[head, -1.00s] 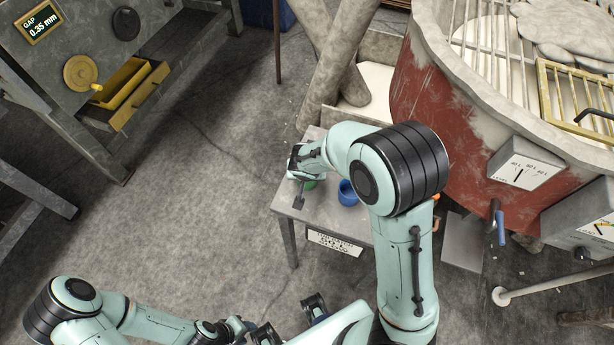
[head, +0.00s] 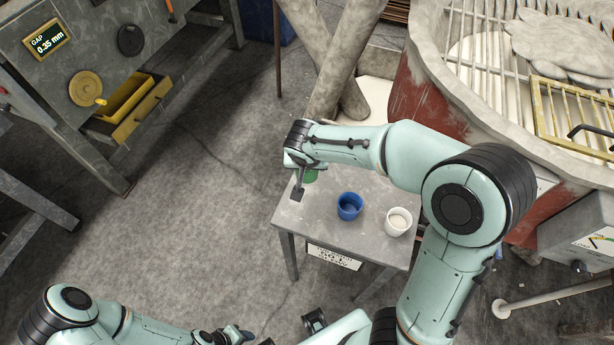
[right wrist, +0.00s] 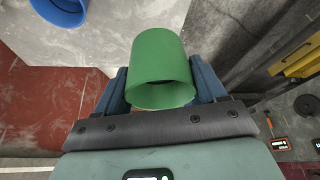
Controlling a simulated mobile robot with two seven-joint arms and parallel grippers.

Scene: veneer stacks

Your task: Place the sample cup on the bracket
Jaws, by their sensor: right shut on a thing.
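The green cup (head: 310,176) shows partly under my right wrist, over the far left of the small grey table in the head view. In the right wrist view the green cup (right wrist: 160,65) sits between the two blue fingers of my right gripper (right wrist: 160,88), which is shut on it. Whether the cup touches the tabletop cannot be told. A blue cup (head: 349,206) and a white cup (head: 398,221) stand on the table. My left gripper (head: 232,335) is low at the bottom edge, its jaws unclear. I cannot make out a bracket.
The small grey table (head: 325,225) has bare top left of the blue cup. A large red vat (head: 415,90) with a grate stands at right. A grey bench (head: 75,50) with a yellow drawer (head: 128,95) and gap display is at upper left. Open floor lies between.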

